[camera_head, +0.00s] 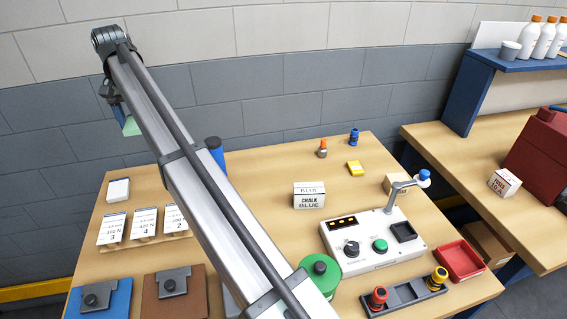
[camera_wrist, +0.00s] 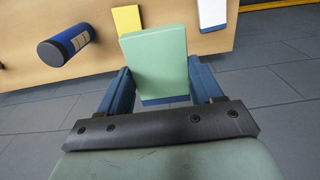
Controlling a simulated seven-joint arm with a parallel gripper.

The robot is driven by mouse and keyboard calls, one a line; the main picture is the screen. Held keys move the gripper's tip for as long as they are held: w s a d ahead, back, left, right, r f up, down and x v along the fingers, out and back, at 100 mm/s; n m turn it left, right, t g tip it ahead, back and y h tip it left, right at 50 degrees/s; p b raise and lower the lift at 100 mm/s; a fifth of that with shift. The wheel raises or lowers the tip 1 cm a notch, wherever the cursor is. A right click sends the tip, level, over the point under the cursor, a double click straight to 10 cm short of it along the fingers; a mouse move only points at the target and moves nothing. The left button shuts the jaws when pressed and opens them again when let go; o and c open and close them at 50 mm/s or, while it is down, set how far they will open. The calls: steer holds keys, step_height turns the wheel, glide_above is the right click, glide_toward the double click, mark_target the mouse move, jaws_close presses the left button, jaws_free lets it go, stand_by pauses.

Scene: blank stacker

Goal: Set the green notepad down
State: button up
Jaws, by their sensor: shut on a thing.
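The green notepad (camera_wrist: 156,62) is between the two blue fingers of my gripper (camera_wrist: 160,80) in the wrist view, with its far end sticking out past them. My gripper is shut on it. In the head view the green notepad (camera_head: 131,126) is a small green patch high at the left, below my gripper (camera_head: 119,108), and my arm partly hides it. It is held up in the air, apart from the table. In the wrist view it overlaps the table edge, with floor showing beside it.
The wooden table (camera_head: 262,190) holds a white pad (camera_head: 118,190), a blue cylinder (camera_head: 215,152), numbered cards (camera_head: 145,224), a chalk box (camera_head: 309,195) and a control box (camera_head: 372,243). In the wrist view a yellow pad (camera_wrist: 127,19) lies between the cylinder and the white pad.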

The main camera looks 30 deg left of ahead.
steer(key=w+d, duration=1.4)
steer(key=w, duration=0.3)
glide_above(284, 162)
step_height(284, 162, down, 10)
steer(key=f, duration=0.1)
steer(key=shift+f, duration=5.05)
steer(key=shift+s+f, duration=0.1)
steer(key=o, duration=1.1)
step_height(284, 162, up, 12)
steer(key=shift+r, duration=0.15)
